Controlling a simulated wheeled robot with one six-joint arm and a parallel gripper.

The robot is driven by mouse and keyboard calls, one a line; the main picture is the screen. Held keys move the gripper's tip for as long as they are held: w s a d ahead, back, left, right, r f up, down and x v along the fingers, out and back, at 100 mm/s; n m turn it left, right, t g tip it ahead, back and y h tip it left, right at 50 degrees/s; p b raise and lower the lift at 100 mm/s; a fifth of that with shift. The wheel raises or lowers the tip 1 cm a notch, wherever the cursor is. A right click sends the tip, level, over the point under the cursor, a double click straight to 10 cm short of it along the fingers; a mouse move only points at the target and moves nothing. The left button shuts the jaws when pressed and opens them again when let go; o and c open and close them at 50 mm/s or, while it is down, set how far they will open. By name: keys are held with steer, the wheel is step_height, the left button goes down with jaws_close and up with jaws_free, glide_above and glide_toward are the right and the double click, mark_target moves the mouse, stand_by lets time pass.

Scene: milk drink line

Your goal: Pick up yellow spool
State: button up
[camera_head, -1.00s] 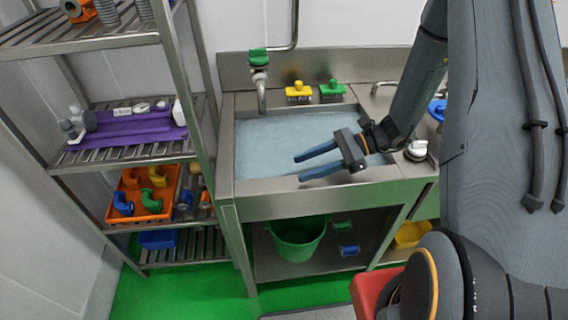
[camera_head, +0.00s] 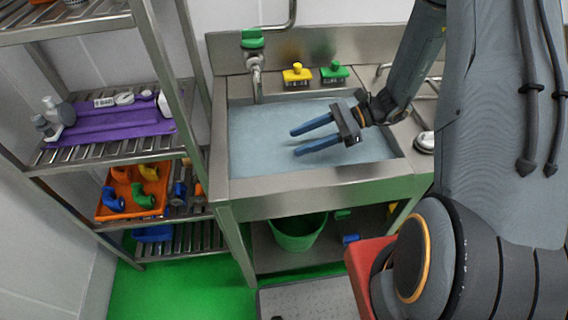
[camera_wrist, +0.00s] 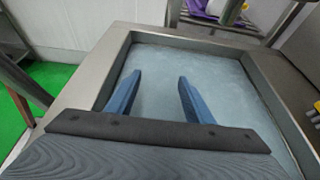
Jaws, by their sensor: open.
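A small curved yellow piece (camera_head: 148,172), which may be the yellow spool, lies in an orange tray (camera_head: 128,216) on the lower part of the rack at the left in the head view. Blue elbow-shaped pieces (camera_head: 113,199) lie in the same tray. My gripper (camera_head: 295,142) is open and empty above the sink, well to the right of the tray and higher. In the wrist view its two blue fingers (camera_wrist: 160,76) are apart, with only the sink surface between them. The yellow piece cannot be made out in the wrist view.
The steel sink (camera_head: 320,182) with a tap (camera_head: 257,80) is below my gripper. A rack post (camera_head: 175,85) and the shelf with a purple mat (camera_head: 110,126) stand near the tray.

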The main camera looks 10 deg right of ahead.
steer(key=b, duration=0.9)
glide_toward(281, 161)
steer(key=x, duration=0.3)
steer(key=shift+s+a+f, duration=0.1)
steer(key=shift+a+f, duration=0.05)
steer(key=shift+a, duration=0.15)
steer(key=shift+p+x, duration=0.45)
steer(key=shift+x, duration=0.7)
steer(key=shift+p+x, duration=0.8)
steer(key=shift+x, duration=1.95)
steer(key=shift+c, duration=0.5)
jaws_close()
